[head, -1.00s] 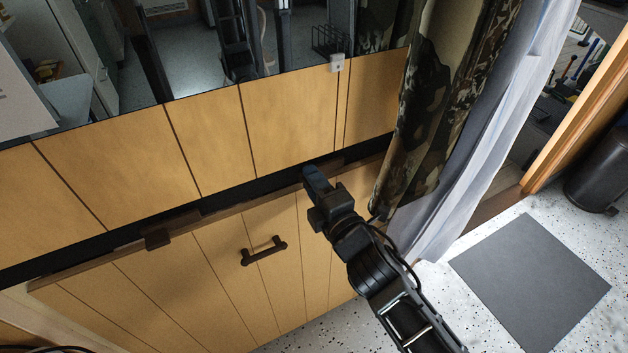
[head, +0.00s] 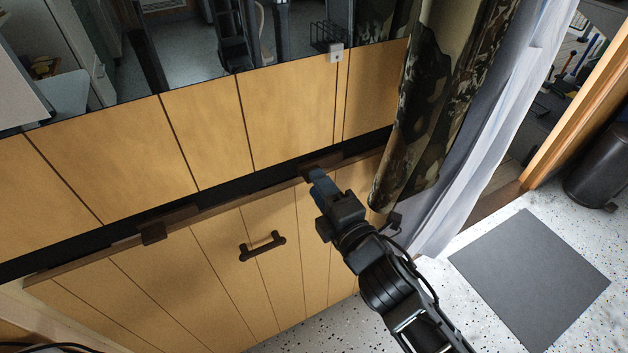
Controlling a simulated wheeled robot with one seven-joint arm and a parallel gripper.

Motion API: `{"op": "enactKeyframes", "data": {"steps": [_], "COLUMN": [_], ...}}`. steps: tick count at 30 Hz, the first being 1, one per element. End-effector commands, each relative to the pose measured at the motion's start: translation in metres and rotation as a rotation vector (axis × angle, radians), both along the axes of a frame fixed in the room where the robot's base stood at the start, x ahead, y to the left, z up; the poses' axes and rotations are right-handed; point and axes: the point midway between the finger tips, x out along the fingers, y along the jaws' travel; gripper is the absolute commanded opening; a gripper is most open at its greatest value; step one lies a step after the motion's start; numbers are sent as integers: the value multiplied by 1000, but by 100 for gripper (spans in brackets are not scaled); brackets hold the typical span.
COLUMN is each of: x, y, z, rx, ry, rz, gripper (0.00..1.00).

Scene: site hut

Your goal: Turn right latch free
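The right latch (head: 307,172) is a small dark brown block on the dark gap along the top of the wooden panel (head: 220,246). It is partly hidden by my gripper (head: 317,175), whose blue-grey fingertips are at or very close to it; I cannot tell whether they touch. The fingers overlap from this angle, so their opening is not clear. The left latch (head: 154,233), a similar brown block, lies over the panel's top edge further left. A dark bar handle (head: 262,246) is on the panel between the latches.
A camouflage curtain (head: 425,120) and a pale curtain (head: 495,120) hang close to the right of my arm. A mirror-like dark surface (head: 190,45) is above the wood. A grey mat (head: 530,280) and a black bin (head: 598,170) are on the speckled floor at right.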

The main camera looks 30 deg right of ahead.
Motion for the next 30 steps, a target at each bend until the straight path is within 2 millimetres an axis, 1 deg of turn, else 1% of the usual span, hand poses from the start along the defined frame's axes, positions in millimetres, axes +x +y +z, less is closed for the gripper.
{"op": "enactKeyframes", "data": {"steps": [1, 3, 6, 9, 13, 27, 30], "x": [-10, -20, -32, -40, -44, -44, -51], "y": [-1, 0, -1, 0, 0, 0, 0], "z": [-4, -3, -3, -2, -1, 0, -3], "rx": [0, 1, 0, 0, 0, 1, 24], "ry": [2, 2, 2, 1, 1, 1, 8], "rz": [-1, 0, -1, 0, 0, 0, 3], "gripper": [37, 37, 37, 37, 37, 37, 37]}}
